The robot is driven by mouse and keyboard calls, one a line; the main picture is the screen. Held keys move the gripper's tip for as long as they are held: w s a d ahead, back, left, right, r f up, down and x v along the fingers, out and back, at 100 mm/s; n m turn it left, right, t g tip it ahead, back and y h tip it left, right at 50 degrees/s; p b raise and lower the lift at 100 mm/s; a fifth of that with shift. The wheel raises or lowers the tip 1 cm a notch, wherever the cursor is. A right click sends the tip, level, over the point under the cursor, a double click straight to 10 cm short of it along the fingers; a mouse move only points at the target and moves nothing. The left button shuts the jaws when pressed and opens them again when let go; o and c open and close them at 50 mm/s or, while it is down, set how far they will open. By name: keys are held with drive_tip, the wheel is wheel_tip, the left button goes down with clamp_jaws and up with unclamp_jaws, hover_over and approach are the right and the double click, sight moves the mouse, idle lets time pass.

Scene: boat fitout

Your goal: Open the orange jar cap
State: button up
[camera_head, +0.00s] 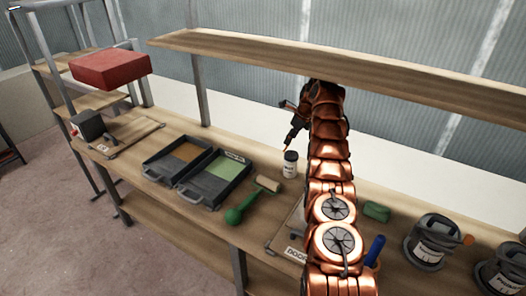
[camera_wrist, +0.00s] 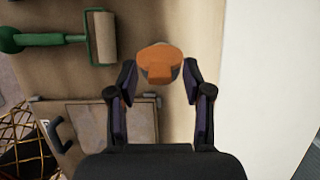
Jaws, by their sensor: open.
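The orange cap (camera_wrist: 160,57) shows from above in the wrist view, with a broad tab on its near side. A grey rim shows just below it. My gripper (camera_wrist: 160,70) is open, its two fingers to the left and right of the cap with gaps on both sides. In the head view, a small jar (camera_head: 290,168) with a pale label and dark upper rim stands upright on the bench. My gripper (camera_head: 288,142) points down just above it. A small orange patch shows by the fingertips there; its exact contact with the jar is unclear.
A green-handled roller (camera_head: 246,200) lies left of the jar, near two paint trays (camera_head: 213,180). A green block (camera_head: 376,211) and labelled cans (camera_head: 430,243) stand to the right. A wooden shelf (camera_head: 380,72) runs overhead. A flat board (camera_wrist: 105,125) lies beneath my gripper.

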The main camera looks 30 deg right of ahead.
drive_tip(key=shift+f, duration=0.1)
drive_tip(key=shift+d, duration=0.15)
drive_tip(key=shift+s+d+t, duration=0.1)
drive_tip(key=shift+s+t, duration=0.15)
drive_tip(key=shift+t, duration=0.15)
drive_tip(key=shift+s+d+y, duration=0.2)
drive_tip(key=shift+d+y, duration=0.2)
drive_tip(key=shift+d, duration=0.05)
drive_tip(key=shift+d+t, duration=0.1)
drive_tip(key=shift+t, duration=0.2)
drive_tip(key=shift+s+d+f, duration=0.1)
drive_tip(key=shift+s+d+t, duration=0.1)
drive_tip(key=shift+t, duration=0.2)
